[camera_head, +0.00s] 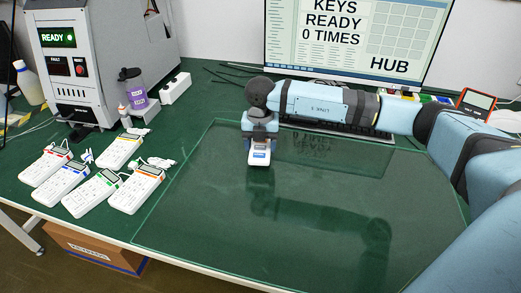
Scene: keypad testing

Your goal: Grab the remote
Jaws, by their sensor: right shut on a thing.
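My right gripper (260,146) reaches in from the right and points down over the glass mat. It is shut on a small white remote (260,157) with a dark blue band, held near the far left part of the mat; I cannot tell whether it touches the mat. Several other white remotes lie on the green table at the left, among them one with a red stripe (46,165), one with a yellow stripe (119,151) and one with an orange stripe (137,190). My left gripper is not in view.
A glass mat (180,240) covers the middle of the table and is mostly clear. A monitor (350,40) stands behind my right arm. A grey machine (100,55), a purple-labelled bottle (135,95) and a power strip (175,88) stand at the back left.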

